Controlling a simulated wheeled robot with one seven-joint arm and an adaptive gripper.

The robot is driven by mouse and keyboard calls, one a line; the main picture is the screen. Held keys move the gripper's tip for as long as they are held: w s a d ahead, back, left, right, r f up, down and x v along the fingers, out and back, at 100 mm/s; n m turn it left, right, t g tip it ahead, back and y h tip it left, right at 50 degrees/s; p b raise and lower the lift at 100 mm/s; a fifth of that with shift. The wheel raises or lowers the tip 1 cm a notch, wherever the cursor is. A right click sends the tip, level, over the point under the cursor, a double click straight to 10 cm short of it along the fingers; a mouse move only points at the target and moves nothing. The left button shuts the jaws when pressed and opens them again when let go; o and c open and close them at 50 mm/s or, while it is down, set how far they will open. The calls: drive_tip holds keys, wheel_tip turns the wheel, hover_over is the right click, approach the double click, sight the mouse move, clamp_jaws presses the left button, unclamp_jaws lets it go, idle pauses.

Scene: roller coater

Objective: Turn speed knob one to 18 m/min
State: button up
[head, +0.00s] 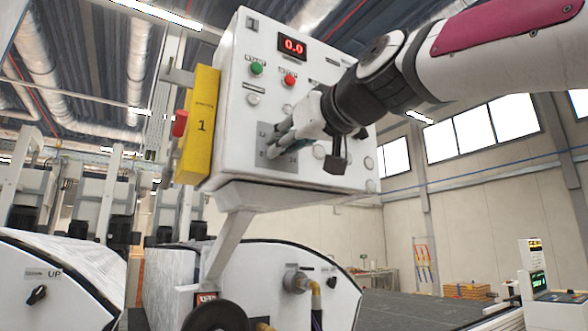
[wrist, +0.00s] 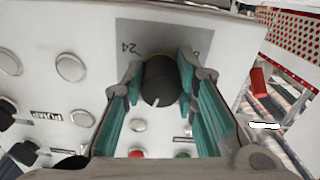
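The speed knob (wrist: 160,82) is a black round knob on a grey scale plate (wrist: 135,32) of the white control panel. A "24" mark shows beside it in the wrist view. Its short white pointer line faces down and slightly left in that view. My gripper (wrist: 162,75) has one teal-padded finger on each side of the knob, and the knob fills the gap between the tips. In the head view my gripper (head: 277,145) covers the knob and part of the scale plate (head: 268,158). The red display (head: 292,47) reads 0.0.
A green button (head: 257,69) and a red button (head: 289,81) sit above my gripper on the panel. Several more buttons and knobs are beside it.

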clamp_jaws()
drive_tip(key=shift+a+f+m, duration=0.1)
drive_tip(key=shift+m, duration=0.9)
drive_tip(key=o, duration=1.1)
unclamp_jaws()
drive_tip(key=shift+s+d, duration=0.35)
drive_tip(key=shift+s, duration=0.1)
drive_tip(key=v, duration=1.1)
drive_tip(key=shift+w, duration=0.1)
